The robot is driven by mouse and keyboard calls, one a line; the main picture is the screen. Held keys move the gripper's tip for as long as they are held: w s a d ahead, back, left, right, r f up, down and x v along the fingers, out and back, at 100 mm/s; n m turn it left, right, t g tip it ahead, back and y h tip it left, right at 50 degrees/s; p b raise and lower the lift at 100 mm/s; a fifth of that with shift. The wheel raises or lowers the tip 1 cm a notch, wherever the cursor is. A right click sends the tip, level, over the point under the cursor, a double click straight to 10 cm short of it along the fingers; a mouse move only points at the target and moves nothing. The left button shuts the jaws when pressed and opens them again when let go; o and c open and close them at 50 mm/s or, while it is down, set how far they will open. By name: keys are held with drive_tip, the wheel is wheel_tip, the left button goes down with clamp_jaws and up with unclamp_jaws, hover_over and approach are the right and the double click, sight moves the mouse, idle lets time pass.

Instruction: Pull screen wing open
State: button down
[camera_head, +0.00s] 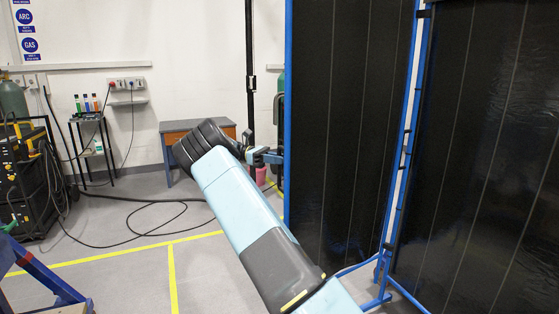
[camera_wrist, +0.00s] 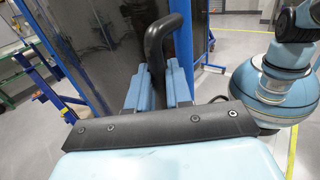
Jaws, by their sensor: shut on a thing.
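The screen wing (camera_head: 345,130) is a tall dark panel in a blue frame, in the middle of the head view. Its free edge is the blue post on its left side. It also shows as a dark glossy sheet in the wrist view (camera_wrist: 105,45). A black curved handle (camera_wrist: 166,38) stands out from the wing in the wrist view. My gripper (camera_wrist: 160,82) has its two blue fingers shut on either side of the handle's lower end. In the head view my gripper (camera_head: 264,156) is at the wing's left edge, partly hidden by my wrist.
A second dark screen panel (camera_head: 480,150) stands to the right, with blue feet below the joint. A wooden-fronted table (camera_head: 196,128), a small bottle stand (camera_head: 90,120) and a welding unit (camera_head: 28,180) are on the left. Cables and yellow lines cross the open floor (camera_head: 130,262).

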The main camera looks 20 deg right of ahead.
drive_tip(key=shift+w+d, duration=0.15)
drive_tip(key=shift+d, duration=0.15)
drive_tip(key=c, duration=1.2)
unclamp_jaws()
drive_tip(key=shift+d, duration=0.1)
drive_tip(key=shift+o, duration=0.2)
drive_tip(key=shift+w, duration=0.1)
